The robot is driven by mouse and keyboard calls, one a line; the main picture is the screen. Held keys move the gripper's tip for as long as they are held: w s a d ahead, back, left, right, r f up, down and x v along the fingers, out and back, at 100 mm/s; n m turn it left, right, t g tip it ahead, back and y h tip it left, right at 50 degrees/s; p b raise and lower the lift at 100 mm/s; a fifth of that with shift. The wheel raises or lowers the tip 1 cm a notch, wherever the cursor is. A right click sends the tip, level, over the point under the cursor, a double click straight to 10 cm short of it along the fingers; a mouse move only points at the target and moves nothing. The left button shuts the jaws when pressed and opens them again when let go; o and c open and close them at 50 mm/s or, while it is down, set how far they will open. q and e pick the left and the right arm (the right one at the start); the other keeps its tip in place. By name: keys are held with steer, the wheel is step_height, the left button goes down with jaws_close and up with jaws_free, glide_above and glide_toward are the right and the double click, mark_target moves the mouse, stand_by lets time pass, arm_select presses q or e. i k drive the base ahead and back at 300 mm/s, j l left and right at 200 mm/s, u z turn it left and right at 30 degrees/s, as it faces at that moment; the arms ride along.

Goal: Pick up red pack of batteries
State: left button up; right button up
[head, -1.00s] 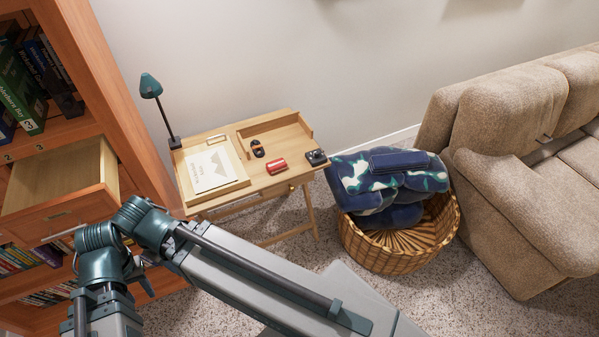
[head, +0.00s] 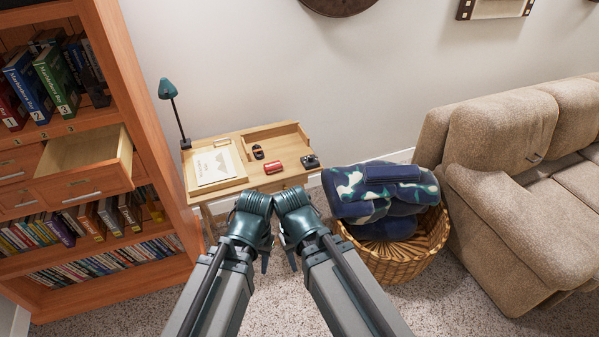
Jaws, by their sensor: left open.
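The red pack of batteries (head: 276,168) lies on the small wooden desk (head: 235,190), near its front right part, and is fully visible. My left gripper (head: 262,252) shows below the desk in the picture, at the end of the arm from the left. It is open, apart from the pack, with nothing visible in it. My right gripper (head: 291,256) is beside it, at the end of the arm from the right. Its fingers are mostly hidden, and I cannot tell its opening.
A black device (head: 310,161) sits right of the pack, and a small dark object (head: 258,152) left. A board (head: 215,168) and lamp (head: 168,90) are at the desk's left. A bookcase (head: 110,60) has an open drawer (head: 88,160). A wicker basket (head: 390,265) and sofa (head: 500,190) stand right.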

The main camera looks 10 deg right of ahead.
mark_target(275, 167)
steer(key=i+l, duration=0.25)
steer(key=i, duration=0.2)
steer(key=i+l, duration=0.25)
steer(key=i, duration=0.25)
steer(key=i+l, duration=0.25)
steer(key=i, duration=0.2)
